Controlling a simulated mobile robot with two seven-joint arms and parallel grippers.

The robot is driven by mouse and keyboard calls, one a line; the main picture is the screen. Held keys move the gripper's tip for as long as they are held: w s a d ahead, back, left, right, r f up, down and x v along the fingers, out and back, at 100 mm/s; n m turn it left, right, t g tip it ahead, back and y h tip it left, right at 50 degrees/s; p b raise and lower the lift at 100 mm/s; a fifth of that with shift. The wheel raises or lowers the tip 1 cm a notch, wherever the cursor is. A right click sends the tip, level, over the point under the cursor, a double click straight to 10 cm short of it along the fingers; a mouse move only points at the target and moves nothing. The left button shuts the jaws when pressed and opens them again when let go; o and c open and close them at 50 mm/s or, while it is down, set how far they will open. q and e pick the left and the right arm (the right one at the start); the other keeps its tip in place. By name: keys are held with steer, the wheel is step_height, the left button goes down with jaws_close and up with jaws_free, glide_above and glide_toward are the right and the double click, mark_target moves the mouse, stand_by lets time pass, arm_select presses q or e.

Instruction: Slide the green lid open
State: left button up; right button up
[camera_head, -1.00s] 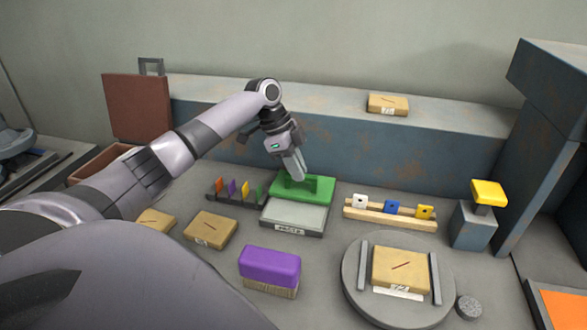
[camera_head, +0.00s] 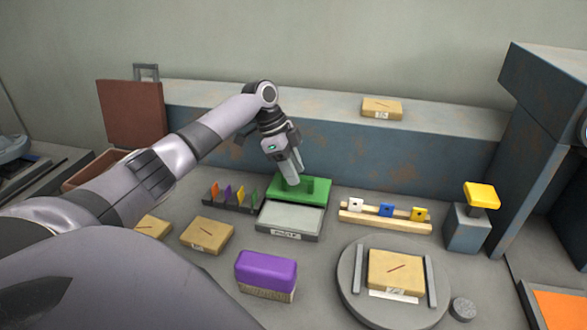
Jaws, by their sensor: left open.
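The green lid (camera_head: 317,192) sits at the back of a low grey box (camera_head: 290,218), which has a white label on its front. The front part of the box's pale top is uncovered. My left gripper (camera_head: 292,181) points down at the lid's left part, its fingertips at or just above the lid. It is open; whether it touches the lid is hard to tell. My right gripper is not in view.
A rack with coloured tabs (camera_head: 232,199) stands just left of the box. A wooden rail with coloured tags (camera_head: 386,219) is to its right. A purple-topped brush (camera_head: 266,272) lies in front. A round plate (camera_head: 349,295) holds a tan block (camera_head: 396,271).

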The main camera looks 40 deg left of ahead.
arm_select(q)
steer(key=v, duration=0.7)
stand_by(0.5)
